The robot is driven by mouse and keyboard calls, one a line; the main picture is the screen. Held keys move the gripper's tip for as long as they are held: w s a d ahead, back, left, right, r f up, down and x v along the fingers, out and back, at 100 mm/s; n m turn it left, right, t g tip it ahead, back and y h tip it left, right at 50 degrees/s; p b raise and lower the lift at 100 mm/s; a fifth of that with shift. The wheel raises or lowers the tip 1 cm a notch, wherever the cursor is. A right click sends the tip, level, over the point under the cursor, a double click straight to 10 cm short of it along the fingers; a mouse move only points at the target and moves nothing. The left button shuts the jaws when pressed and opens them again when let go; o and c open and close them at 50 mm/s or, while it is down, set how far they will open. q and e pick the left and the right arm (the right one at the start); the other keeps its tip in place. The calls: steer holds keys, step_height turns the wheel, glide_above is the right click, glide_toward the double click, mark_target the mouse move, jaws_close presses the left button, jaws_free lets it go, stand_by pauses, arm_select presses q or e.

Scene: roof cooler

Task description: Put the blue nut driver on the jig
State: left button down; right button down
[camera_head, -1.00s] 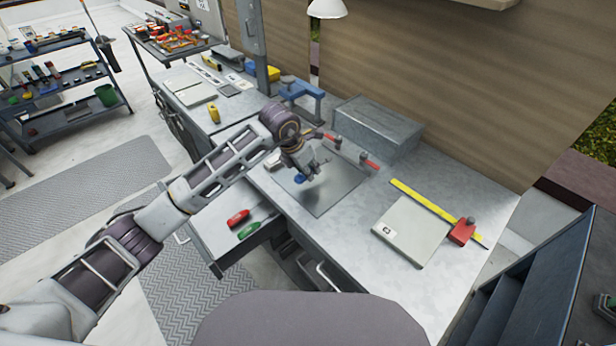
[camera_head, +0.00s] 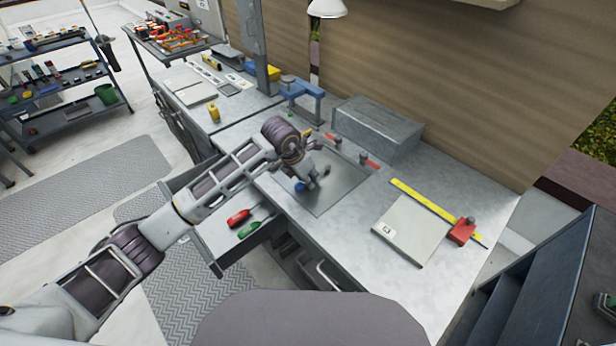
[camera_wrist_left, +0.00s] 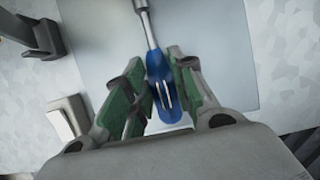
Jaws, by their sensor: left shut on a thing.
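The blue nut driver (camera_head: 300,186) is in my left gripper (camera_head: 313,183), over the flat grey plate (camera_head: 347,190) on the workbench. In the left wrist view, the green-padded fingers of the gripper (camera_wrist_left: 157,92) are shut around its blue handle (camera_wrist_left: 157,66). Its metal shaft (camera_wrist_left: 147,22) points away, toward the top of that view, above the plate (camera_wrist_left: 105,45). Red-handled clamps (camera_head: 369,162) stand at the plate's back edge; the plate with clamps looks like the jig. I cannot tell whether the driver touches the plate. My right gripper is not in view.
An open drawer (camera_head: 222,252) holds a red-handled tool (camera_head: 238,217) and a green-handled tool (camera_head: 249,230). A grey box (camera_head: 378,130) stands behind the plate. A closed folder (camera_head: 410,230) and a yellow ruler (camera_head: 425,203) lie to the right, with bare bench between.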

arm_select(q)
steer(key=c, duration=1.2)
jaws_free()
steer(key=shift+r, duration=0.1)
steer(key=shift+s+a+r, duration=0.1)
steer(key=shift+a+r, duration=0.05)
steer(key=shift+r, duration=0.45)
steer(key=v, duration=1.1)
steer(key=shift+f, duration=0.1)
